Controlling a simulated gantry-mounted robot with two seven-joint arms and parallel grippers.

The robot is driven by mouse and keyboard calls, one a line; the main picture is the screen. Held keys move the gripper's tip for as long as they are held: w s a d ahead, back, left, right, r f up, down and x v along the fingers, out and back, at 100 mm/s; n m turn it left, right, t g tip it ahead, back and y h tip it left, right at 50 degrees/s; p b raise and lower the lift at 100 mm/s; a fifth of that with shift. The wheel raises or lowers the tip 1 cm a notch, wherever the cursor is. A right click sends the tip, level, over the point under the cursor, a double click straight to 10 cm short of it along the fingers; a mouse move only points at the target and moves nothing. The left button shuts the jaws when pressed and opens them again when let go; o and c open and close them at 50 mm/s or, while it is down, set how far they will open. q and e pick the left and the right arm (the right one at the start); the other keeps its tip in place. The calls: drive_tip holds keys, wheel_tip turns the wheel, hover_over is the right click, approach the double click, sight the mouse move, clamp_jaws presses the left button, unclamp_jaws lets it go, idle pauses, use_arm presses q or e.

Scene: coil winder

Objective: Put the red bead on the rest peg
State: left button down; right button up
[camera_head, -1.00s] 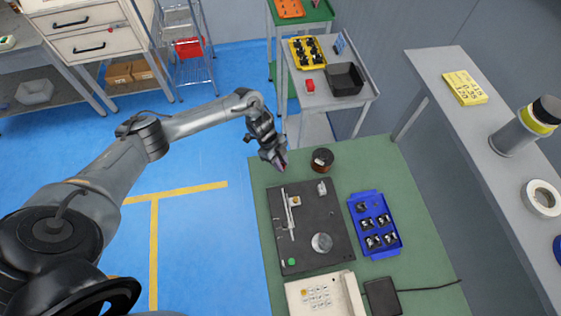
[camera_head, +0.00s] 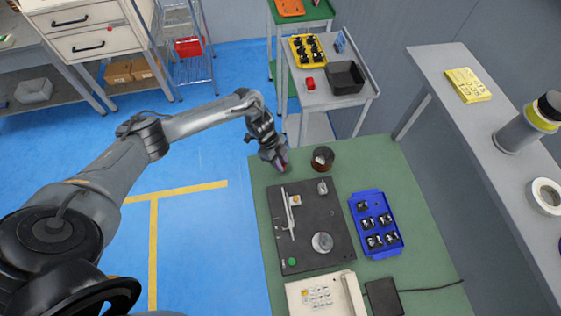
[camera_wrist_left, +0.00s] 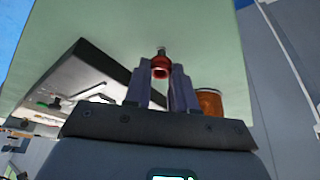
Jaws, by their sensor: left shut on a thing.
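My left gripper (camera_head: 281,164) is over the far left corner of the green mat, just beyond the black winder plate (camera_head: 303,249). In the left wrist view its two fingers (camera_wrist_left: 161,82) are shut on the red bead (camera_wrist_left: 160,69), which sits between the fingertips. A small dark, narrow piece (camera_wrist_left: 162,50) shows right behind the bead; I cannot tell whether it is the rest peg or whether the bead is around it. In the head view only a speck of red shows at the fingertips. My right gripper is not in view.
A copper wire spool (camera_head: 322,158) stands close to the right of the left gripper. A blue tray (camera_head: 356,222) with several dark parts lies right of the plate. The mat (camera_head: 375,160) is clear behind the tray.

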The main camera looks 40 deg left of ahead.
use_arm(q)
drive_tip(key=shift+f+b, duration=0.45)
drive_tip(key=shift+f, duration=0.25)
drive_tip(key=shift+f, duration=0.2)
drive_tip(key=c, duration=0.8)
unclamp_jaws()
drive_tip(key=shift+c, duration=0.2)
drive_tip(key=shift+r, duration=0.1)
drive_tip(key=v, duration=1)
drive_tip(key=shift+r+p, duration=0.35)
drive_tip(key=shift+p, duration=0.05)
